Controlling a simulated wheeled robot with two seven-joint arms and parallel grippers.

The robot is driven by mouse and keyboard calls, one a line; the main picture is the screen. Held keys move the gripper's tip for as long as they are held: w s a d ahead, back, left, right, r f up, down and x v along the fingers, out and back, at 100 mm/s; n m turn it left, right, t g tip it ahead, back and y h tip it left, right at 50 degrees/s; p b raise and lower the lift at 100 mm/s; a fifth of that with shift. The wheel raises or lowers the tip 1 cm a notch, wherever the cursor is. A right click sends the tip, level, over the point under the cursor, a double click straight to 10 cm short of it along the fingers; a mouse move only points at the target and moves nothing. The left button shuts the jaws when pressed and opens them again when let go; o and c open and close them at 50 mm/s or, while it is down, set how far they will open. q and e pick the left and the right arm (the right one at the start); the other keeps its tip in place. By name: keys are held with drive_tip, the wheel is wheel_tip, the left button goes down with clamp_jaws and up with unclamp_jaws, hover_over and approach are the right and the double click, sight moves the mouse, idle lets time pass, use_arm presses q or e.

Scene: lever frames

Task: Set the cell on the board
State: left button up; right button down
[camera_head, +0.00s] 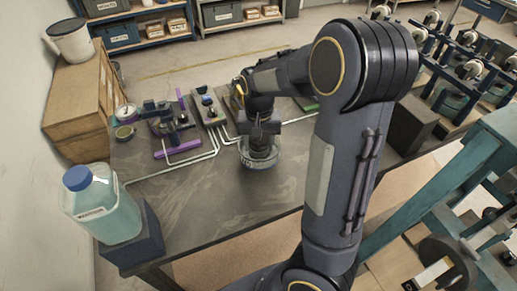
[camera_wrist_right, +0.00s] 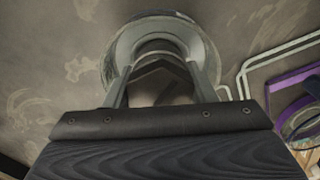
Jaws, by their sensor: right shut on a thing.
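My right gripper (camera_head: 261,137) points down over the dark table and is shut on a clear, round, glass-like piece (camera_head: 259,160), which I take to be the cell. In the right wrist view, the fingers (camera_wrist_right: 163,68) reach into the outline of this round piece (camera_wrist_right: 115,62), and the fingers and palm hide part of it. I cannot tell whether the piece touches the table. Boards with purple strips (camera_head: 176,152) and small dark fittings lie behind and to the left of it; I cannot tell which one is the task's board. My left gripper is not in view.
Pale tubes (camera_head: 195,160) run across the table (camera_head: 215,205) near the piece. A bottle with a blue cap (camera_head: 103,203) stands on a dark block at the left front. Wooden crates (camera_head: 75,112) stand at the left. The table's front middle is clear.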

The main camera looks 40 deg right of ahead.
sight(259, 150)
drive_tip(key=shift+w+d+f, duration=0.1)
drive_tip(key=shift+w+f, duration=0.1)
wheel_tip(259, 150, down, 3)
drive_tip(key=shift+w+r, duration=0.1)
drive_tip(key=shift+f, duration=0.2)
drive_tip(key=shift+f, duration=0.15)
drive_tip(key=c, duration=0.6)
unclamp_jaws()
